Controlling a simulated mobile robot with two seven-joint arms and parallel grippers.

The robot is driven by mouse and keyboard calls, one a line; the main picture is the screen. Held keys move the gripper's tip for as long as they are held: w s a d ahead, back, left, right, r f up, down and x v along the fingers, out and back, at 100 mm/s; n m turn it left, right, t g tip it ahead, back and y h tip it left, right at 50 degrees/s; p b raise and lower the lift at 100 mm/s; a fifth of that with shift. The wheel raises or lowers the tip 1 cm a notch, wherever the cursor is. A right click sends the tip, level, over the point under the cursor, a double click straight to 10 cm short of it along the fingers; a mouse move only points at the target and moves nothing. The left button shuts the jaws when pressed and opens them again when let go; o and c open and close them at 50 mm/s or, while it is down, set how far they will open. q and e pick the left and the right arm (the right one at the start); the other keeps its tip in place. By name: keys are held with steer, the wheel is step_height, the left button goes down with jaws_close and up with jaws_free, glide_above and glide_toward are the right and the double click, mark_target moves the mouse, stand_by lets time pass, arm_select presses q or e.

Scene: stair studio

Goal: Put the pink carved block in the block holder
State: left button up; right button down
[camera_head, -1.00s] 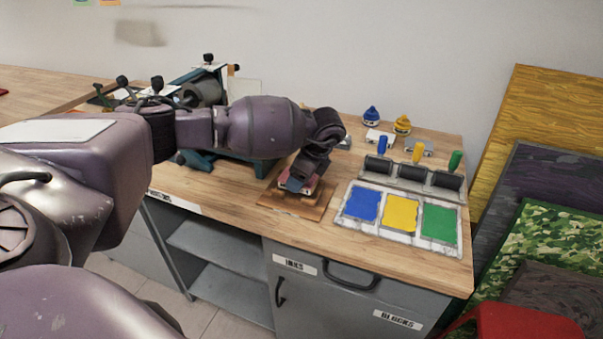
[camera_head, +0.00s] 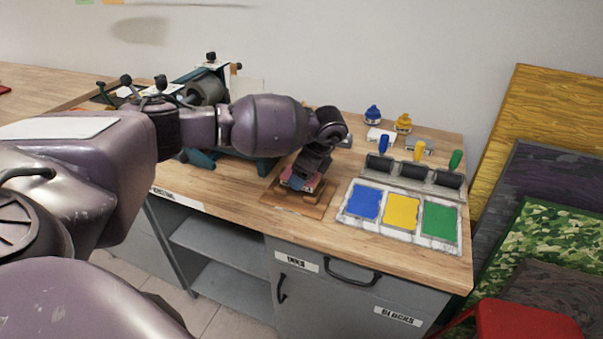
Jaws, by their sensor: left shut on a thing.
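My left gripper (camera_head: 307,176) points down over the wooden block holder (camera_head: 296,204), which lies flat on the bench left of the ink tray. The gripper is shut on the pink carved block (camera_head: 312,185), of which only small pink parts show between and beside the fingers. The block is over the holder, at or just above its surface; I cannot tell whether it touches. The gripper and wrist hide much of the block and the holder's back part. My right gripper is not in view.
An ink tray (camera_head: 384,236) with blue, yellow and green pads lies right of the holder. Several rollers (camera_head: 411,172) stand behind it. A teal press (camera_head: 205,91) is behind my left arm. A red stool (camera_head: 525,322) stands at the lower right. Bare bench lies in front of the holder.

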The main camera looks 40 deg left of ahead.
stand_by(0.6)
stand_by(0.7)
arm_select(q)
steer(key=shift+f, duration=0.45)
steer(key=shift+f, duration=0.5)
stand_by(0.4)
steer(key=shift+f, duration=0.3)
stand_by(0.4)
steer(key=o, duration=1)
steer(key=shift+r, duration=0.1)
